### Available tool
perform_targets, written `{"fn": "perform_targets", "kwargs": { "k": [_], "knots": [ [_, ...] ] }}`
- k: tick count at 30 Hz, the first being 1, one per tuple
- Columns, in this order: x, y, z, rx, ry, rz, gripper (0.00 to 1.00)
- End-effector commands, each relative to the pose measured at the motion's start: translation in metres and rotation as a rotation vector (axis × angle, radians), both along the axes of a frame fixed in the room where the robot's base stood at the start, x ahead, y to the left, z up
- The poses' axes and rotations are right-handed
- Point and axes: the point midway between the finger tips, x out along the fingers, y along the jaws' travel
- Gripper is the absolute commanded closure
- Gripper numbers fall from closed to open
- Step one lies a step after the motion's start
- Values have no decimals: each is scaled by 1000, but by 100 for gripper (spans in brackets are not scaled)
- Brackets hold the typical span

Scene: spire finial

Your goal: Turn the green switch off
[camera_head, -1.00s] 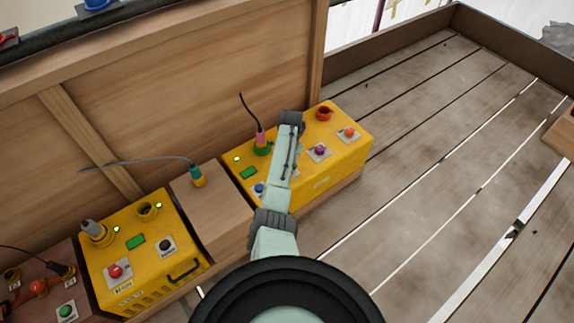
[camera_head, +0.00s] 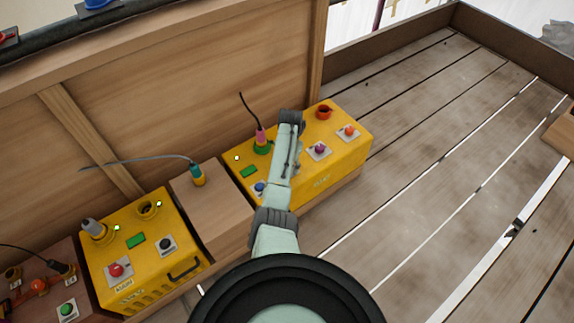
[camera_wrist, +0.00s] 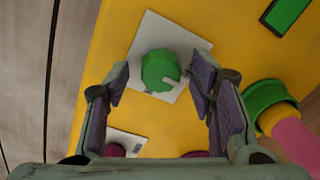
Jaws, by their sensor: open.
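The green switch (camera_wrist: 158,68) is a round green knob on a white square plate (camera_wrist: 196,50), on the top of a yellow box, in the wrist view. My gripper (camera_wrist: 161,84) is open, with its purple-padded fingers on either side of the knob. I see gaps between the fingers and the knob; the height above it is hard to judge. In the head view my arm covers this knob on the right yellow box (camera_head: 340,170). Another green button (camera_head: 67,309) sits at the lower left.
A pink plug (camera_wrist: 299,140) stands in a green socket (camera_wrist: 268,103) beside the right finger. A purple button (camera_head: 319,150), an orange button (camera_head: 349,131) and a blue button (camera_head: 259,188) share the right box. A wooden wall (camera_head: 200,80) rises behind it.

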Motion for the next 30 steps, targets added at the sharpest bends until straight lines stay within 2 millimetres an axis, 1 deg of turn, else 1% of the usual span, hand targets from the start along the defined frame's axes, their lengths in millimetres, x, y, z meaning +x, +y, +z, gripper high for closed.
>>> {"fn": "perform_targets", "kwargs": {
  "k": [7, 11, 14, 21, 24, 27, 30],
  "knots": [
    [1, 0, 2, 0, -2, 0, 50],
    [1, -1, 12, 0, -3, 0, 50],
    [1, -1, 30, -1, -5, 0, 50],
    [0, -3, 82, 0, -4, 0, 50],
    [-1, -4, 99, 0, -4, 0, 50],
    [-2, -5, 111, 0, -2, 0, 50],
    [-2, -5, 118, 0, -1, 0, 50]
  ]
}}
